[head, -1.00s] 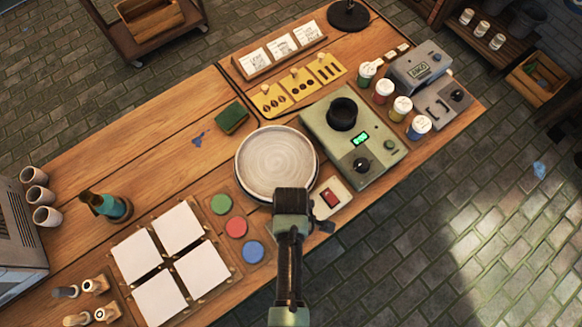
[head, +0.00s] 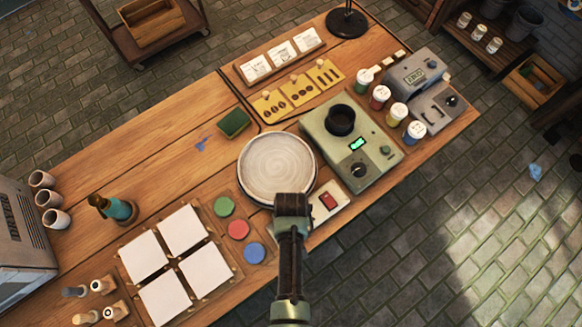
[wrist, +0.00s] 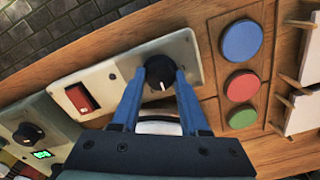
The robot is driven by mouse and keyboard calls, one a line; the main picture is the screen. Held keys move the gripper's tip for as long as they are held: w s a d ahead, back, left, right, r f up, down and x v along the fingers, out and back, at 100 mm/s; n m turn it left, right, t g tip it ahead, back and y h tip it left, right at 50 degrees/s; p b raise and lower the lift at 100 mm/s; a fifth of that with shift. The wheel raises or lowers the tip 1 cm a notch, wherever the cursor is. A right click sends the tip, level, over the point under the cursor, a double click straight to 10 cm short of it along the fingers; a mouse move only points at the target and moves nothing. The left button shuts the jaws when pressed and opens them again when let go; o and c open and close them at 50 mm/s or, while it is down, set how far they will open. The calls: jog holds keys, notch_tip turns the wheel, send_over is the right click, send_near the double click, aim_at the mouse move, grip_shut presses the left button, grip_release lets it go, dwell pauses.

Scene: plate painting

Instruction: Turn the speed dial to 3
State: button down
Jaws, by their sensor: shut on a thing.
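The speed dial (wrist: 160,72) is a black round knob on a pale control panel (wrist: 117,78), seen in the wrist view. A white mark on it points toward the bottom of that view. My gripper (wrist: 162,76) has its blue fingers shut on the knob, one on each side. In the head view my gripper's wrist end (head: 293,205) is over the near edge of the bench beside the round plate (head: 277,168), and it hides the knob and fingertips. The red switch (head: 328,201) on the same panel shows just right of it. Numbers around the dial are not legible.
A green machine (head: 322,140) with a black cup, a lit display and another dark knob (head: 358,170) stands to the right. Red, green and blue discs (head: 238,229) and white tiles (head: 164,299) lie to the left. Paint jars (head: 397,114) stand farther right.

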jog(key=m, duration=0.3)
jog(key=shift+m+p, duration=0.3)
jog(key=shift+m, duration=1.9)
jog(key=shift+c, duration=2.1)
grip_release()
jog(key=shift+r, duration=0.1)
notch_tip(320, 180, up, 13)
jog(key=shift+p, duration=0.3)
